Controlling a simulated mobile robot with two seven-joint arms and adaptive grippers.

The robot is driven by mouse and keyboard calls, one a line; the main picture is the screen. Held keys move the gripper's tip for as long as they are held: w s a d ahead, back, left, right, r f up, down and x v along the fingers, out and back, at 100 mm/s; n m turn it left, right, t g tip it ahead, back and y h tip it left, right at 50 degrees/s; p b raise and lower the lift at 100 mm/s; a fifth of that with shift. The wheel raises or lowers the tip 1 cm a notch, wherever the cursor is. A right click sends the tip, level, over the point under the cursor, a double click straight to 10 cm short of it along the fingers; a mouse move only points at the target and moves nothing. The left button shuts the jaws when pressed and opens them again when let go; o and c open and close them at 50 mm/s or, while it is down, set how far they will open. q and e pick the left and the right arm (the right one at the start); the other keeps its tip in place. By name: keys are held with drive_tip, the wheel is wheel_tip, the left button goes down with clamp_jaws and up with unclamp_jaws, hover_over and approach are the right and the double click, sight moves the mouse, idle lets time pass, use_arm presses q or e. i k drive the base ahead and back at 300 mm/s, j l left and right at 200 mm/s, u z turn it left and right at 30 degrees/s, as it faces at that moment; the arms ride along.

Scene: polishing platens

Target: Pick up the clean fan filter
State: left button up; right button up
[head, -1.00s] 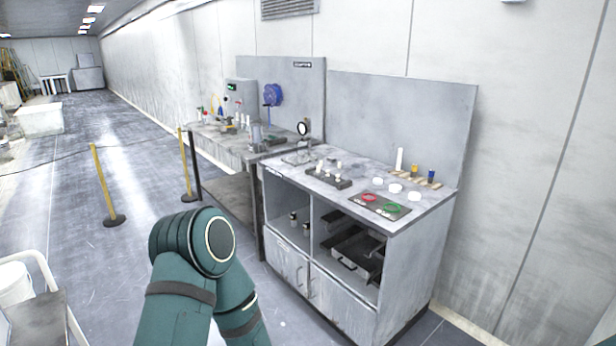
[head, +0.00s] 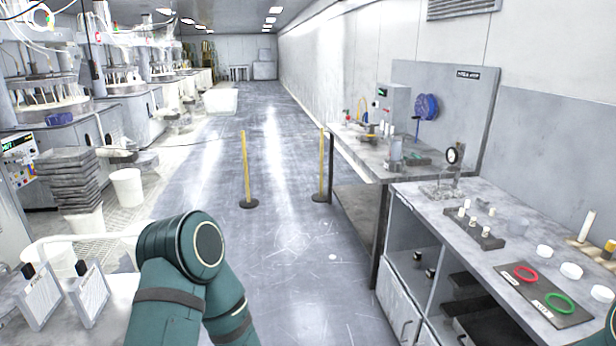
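Two thin, pale, framed panels stand tilted on a white cart top at the lower left of the head view. They look like fan filters: the left panel (head: 40,297) and the right panel (head: 88,293) each have a small black piece at the top. I cannot tell from here which one is clean. A teal link of my arm stands in the lower middle, to the right of the panels and apart from them in the picture. Neither of my grippers shows, and a bit of teal shows at the lower right edge.
A grey workbench (head: 510,222) with red and green rings runs along the right. A farther bench (head: 372,150) carries a blue reel. Yellow posts (head: 246,170) stand on the open floor (head: 285,240). Stacked grey trays (head: 70,180) and a white bucket (head: 127,188) stand left.

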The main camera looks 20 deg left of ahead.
sight(90, 294)
drive_tip(key=i+j+u, duration=0.1)
drive_tip(key=i+u, duration=0.5)
drive_tip(key=u, duration=0.2)
drive_tip(key=i+l+u, duration=0.1)
drive_tip(key=i+u, duration=0.3)
drive_tip(key=i+l+u, duration=0.15)
drive_tip(key=i+u, duration=0.25)
drive_tip(key=i+l+u, duration=0.25)
drive_tip(key=u, duration=0.2)
drive_tip(key=i+l+u, duration=0.25)
drive_tip(key=u, duration=0.15)
drive_tip(key=i+l+u, duration=0.2)
drive_tip(key=l+u, duration=0.25)
